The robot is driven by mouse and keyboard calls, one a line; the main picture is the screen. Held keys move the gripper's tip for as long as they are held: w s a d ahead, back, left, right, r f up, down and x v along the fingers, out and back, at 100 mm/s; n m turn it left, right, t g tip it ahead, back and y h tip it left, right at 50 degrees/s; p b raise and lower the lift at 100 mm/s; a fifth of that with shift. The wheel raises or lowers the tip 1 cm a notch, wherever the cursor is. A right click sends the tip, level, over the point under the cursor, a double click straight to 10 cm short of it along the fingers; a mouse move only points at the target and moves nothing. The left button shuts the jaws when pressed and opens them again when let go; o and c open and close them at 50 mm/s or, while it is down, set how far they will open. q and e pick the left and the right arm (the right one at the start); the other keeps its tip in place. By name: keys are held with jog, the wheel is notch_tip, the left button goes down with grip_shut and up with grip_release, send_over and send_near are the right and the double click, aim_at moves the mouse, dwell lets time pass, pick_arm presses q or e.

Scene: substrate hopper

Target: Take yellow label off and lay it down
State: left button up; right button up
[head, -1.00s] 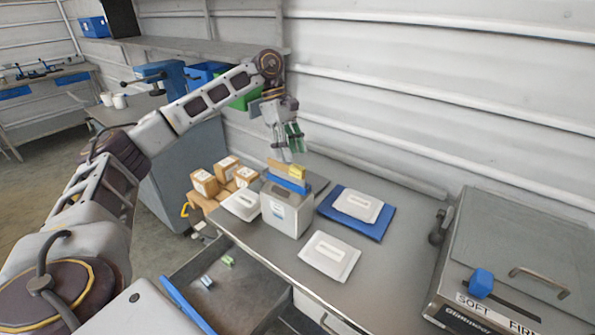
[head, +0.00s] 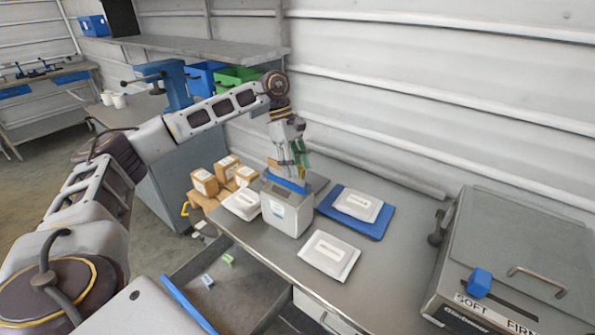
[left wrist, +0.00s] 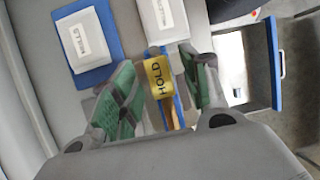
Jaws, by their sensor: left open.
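The yellow label, marked HOLD, shows in the left wrist view (left wrist: 158,77) between my left gripper's green-padded fingers. The label is at the top of the grey hopper box (head: 287,214), which has a blue upper edge and a tan strip behind the label. My left gripper (head: 291,163) is over the top of the box, pointing down and open, with its fingers on either side of the label. In the head view the fingers mostly hide the label. I cannot tell whether a finger touches it. My right gripper is not in view.
A white packet lies on a blue mat (head: 382,226) right of the box; another packet (head: 328,255) lies in front. A third packet (head: 241,204) and cardboard boxes (head: 205,182) are at left. An open drawer (head: 233,290) holds small clips. A large press (head: 520,255) stands at right.

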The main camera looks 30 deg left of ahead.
pick_arm(q)
jog(key=c, duration=0.8)
jog(key=shift+r, duration=0.15)
notch_tip(320, 180, up, 9)
jog(key=shift+f, duration=0.1)
jog(key=shift+r, duration=0.45)
jog(key=shift+r, duration=0.1)
dwell(0.3)
notch_tip(320, 180, up, 7)
jog(key=p, duration=0.5)
dwell(1.2)
